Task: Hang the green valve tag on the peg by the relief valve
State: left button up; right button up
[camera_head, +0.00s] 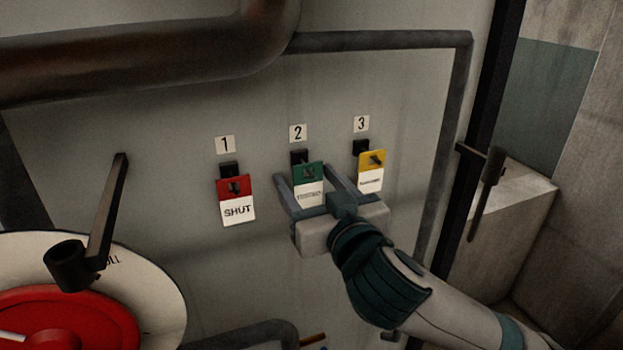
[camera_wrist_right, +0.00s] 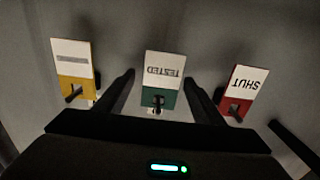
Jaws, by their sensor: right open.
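The green valve tag (camera_head: 308,175), green above and white below, hangs on the peg under label 2 on the grey panel. In the right wrist view the tag (camera_wrist_right: 162,80) appears upside down, with lettering that looks like TESTED. My right gripper (camera_head: 308,184) is open, with one finger on each side of the green tag; I cannot tell whether they touch it. In the right wrist view its fingers (camera_wrist_right: 160,88) flank the tag with gaps. My left gripper is not in view. I cannot identify the relief valve or its peg for certain.
A red SHUT tag (camera_head: 236,200) hangs under label 1, left of the gripper. A yellow tag (camera_head: 371,171) hangs under label 3, close on its right. A pipe (camera_head: 150,60) crosses above. A red wheel (camera_head: 60,318) with a lever (camera_head: 108,212) is at lower left.

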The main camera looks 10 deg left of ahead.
jog(key=shift+r, duration=0.1)
jog(key=shift+s, duration=0.1)
jog(key=shift+c, duration=1.1)
jog(key=c, duration=0.9)
jog(key=o, duration=1.1)
jog(key=c, duration=1.1)
jog(key=shift+c, duration=0.2)
jog(key=shift+r+p, duration=0.2)
jog(key=shift+p, duration=0.15)
